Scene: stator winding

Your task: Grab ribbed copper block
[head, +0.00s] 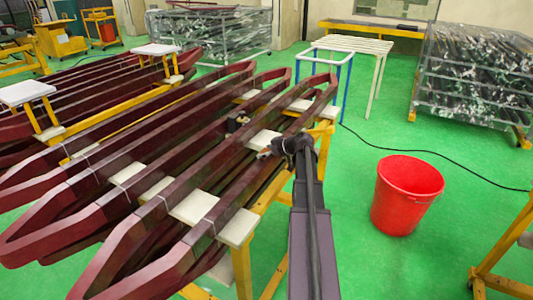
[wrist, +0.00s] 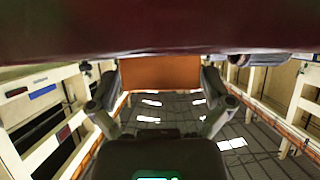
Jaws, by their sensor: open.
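My gripper (head: 287,146) is a dark shape over the near right ends of the dark red coils in the head view. In the wrist view its two fingers (wrist: 160,84) are spread apart, with nothing seen held. A small brownish piece (head: 264,153) shows just left of the gripper in the head view, close to a white support pad. It may be the ribbed copper block, but ribs cannot be made out. A small dark object (head: 237,121) sits between coil bars farther left.
Long dark red coils (head: 110,190) lie on white pads and a yellow stand (head: 243,268). A dark red bar (wrist: 150,28) crosses the top of the wrist view, close to the camera. A red bucket (head: 406,195) stands right on open green floor. Wrapped racks stand behind.

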